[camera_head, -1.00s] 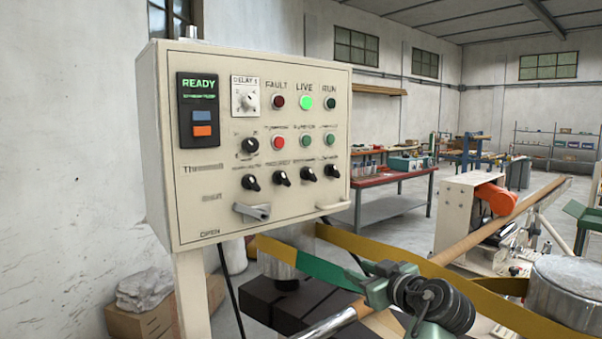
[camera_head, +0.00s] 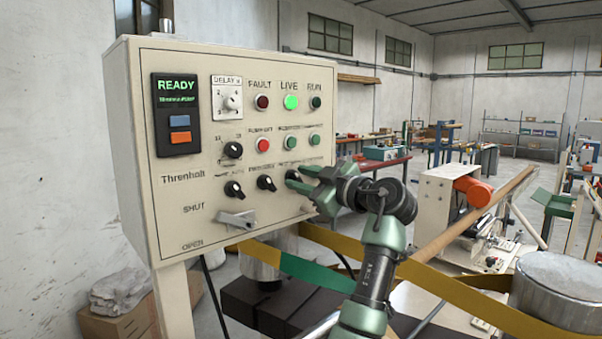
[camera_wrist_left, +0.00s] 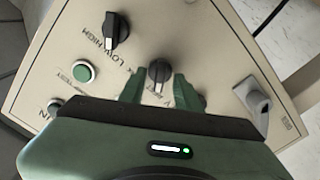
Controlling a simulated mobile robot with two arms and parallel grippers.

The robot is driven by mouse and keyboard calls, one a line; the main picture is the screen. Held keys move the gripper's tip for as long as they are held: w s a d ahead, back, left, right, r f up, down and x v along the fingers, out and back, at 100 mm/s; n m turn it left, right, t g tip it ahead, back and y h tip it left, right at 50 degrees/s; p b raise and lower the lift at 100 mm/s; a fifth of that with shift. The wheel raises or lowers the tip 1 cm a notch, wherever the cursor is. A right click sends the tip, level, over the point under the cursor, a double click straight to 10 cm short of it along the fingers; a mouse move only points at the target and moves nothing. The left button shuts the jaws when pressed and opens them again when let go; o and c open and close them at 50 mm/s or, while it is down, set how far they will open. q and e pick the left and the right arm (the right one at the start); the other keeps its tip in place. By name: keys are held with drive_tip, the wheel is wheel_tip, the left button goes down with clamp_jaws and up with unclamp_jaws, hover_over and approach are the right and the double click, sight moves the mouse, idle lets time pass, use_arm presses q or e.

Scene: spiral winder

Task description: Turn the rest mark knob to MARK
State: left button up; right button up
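The control panel (camera_head: 205,110) is cream with rows of lamps, buttons and dark knobs. The lower row shows dark knobs at the left (camera_head: 234,190), middle (camera_head: 266,183) and beside my fingers (camera_head: 292,175). Their labels are too small to tell which is the rest mark knob. My left gripper (camera_head: 308,181) is at the right of that row. In the left wrist view, a black knob (camera_wrist_left: 158,72) lies between the tips of my left gripper (camera_wrist_left: 157,88), with a gap on each side. The fingers are apart. My right gripper is out of view.
A metal lever (camera_head: 236,218) juts from the panel's lower left, between SHUT and OPEN. In the left wrist view, another knob (camera_wrist_left: 117,30) marked LOW and HIGH and a green button (camera_wrist_left: 83,72) are close by. Yellow and green bands (camera_head: 430,275) run below the panel.

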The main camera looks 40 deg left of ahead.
use_arm(q)
clamp_jaws()
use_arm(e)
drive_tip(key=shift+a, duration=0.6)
use_arm(q)
drive_tip(key=shift+m, duration=0.4)
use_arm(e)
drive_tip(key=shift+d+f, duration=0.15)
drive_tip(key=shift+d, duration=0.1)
use_arm(q)
drive_tip(key=shift+w+m+b, duration=0.1)
drive_tip(key=shift+m+b, duration=0.2)
drive_tip(key=shift+m, duration=0.3)
drive_tip(key=m, duration=0.4)
drive_tip(key=shift+r+m, duration=0.1)
drive_tip(key=shift+m, duration=0.2)
drive_tip(key=shift+w+r+m+p, duration=0.1)
drive_tip(key=shift+m+p, duration=0.1)
drive_tip(key=shift+m, duration=1.6)
drive_tip(key=shift+w+m+p, duration=0.1)
drive_tip(key=shift+m+p, duration=0.1)
drive_tip(key=shift+m, duration=1.6)
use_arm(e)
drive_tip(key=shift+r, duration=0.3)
